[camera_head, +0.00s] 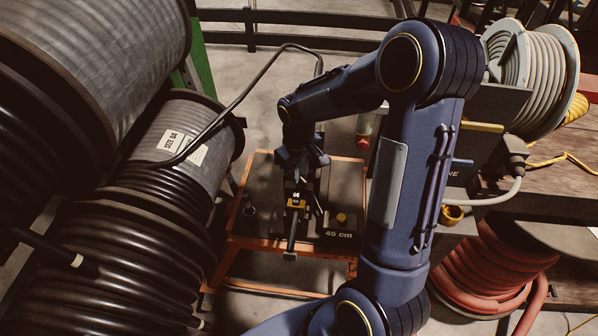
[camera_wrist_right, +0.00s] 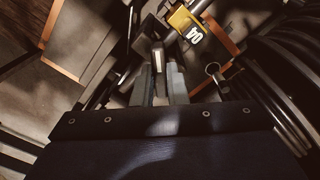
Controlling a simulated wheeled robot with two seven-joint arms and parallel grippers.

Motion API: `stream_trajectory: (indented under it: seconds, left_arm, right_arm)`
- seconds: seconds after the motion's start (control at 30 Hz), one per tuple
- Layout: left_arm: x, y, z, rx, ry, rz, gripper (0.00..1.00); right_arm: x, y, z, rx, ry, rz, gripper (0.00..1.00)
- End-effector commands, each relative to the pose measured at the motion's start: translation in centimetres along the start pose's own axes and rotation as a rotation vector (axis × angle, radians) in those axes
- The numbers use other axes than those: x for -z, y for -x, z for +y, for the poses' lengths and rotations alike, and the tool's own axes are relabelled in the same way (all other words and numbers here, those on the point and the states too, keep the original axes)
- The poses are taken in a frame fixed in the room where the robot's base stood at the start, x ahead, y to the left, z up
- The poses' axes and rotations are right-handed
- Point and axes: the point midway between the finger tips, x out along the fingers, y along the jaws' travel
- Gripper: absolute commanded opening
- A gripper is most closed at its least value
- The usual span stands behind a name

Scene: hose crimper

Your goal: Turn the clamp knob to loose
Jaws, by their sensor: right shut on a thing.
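The crimper stand with its orange frame (camera_head: 262,292) is on the floor at the middle of the head view. Its dark bed is marked "45 cm". A yellow block marked 04 (camera_head: 297,203) sits on it, and also shows at the top of the wrist view (camera_wrist_right: 186,22). My right gripper (camera_head: 300,172) points down just behind this block. In the wrist view its fingers (camera_wrist_right: 162,72) are shut on a small dark part with a pale strip (camera_wrist_right: 157,58), which looks like the clamp knob. The fingers and wrist hide most of it. My left gripper is not in view.
Large reels of black hose (camera_head: 190,135) stand close on the left. One hose (camera_head: 255,78) arches over to behind my right arm. A yellow button (camera_head: 341,218) sits on the bed's right. A grey hose reel (camera_head: 545,75) and red hose (camera_head: 490,270) are at the right.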

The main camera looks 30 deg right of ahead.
Motion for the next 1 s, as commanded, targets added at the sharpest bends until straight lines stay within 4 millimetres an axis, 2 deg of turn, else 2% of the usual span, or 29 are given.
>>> stream_trajectory:
  seconds: [0.3,0.77,0.8,0.97,1.0]
  left_arm:
    - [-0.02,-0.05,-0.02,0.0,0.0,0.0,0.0]
    - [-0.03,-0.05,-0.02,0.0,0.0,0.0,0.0]
    - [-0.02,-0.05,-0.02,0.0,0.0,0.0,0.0]
    - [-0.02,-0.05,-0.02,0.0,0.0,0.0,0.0]
    - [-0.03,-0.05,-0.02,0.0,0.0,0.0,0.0]
  right_arm:
    - [0.12,0.12,0.08,-0.002,0.097,0.005,0.0]
    - [0.14,0.14,0.08,-0.002,0.11,0.005,0.0]
    - [0.14,0.14,0.08,-0.002,0.11,0.005,0.14]
    - [0.1,0.1,0.05,-0.002,0.11,0.004,0.35]
    - [0.09,0.09,0.04,-0.001,0.11,0.003,0.35]
